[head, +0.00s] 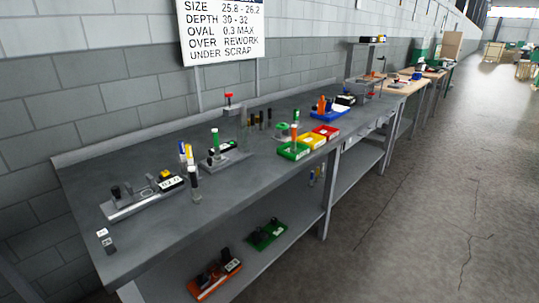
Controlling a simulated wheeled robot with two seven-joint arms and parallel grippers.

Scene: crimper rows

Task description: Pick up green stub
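A small upright green cylinder with a pale top (215,141) stands at a dark fixture in the middle of the grey workbench (150,231). It may be the green stub, but at this size I cannot be sure. A low green piece (282,128) sits farther back, left of the colored bins; its exact shape is unclear. Neither of my grippers is in view.
A grey fixture with a yellow-and-black gauge (171,183) stands at the near left. Several upright cylinders stand around it. Green (294,152), yellow (311,142) and red (326,132) bins line the front edge. A blue tray (327,114) lies behind. The bench's near corner is mostly clear.

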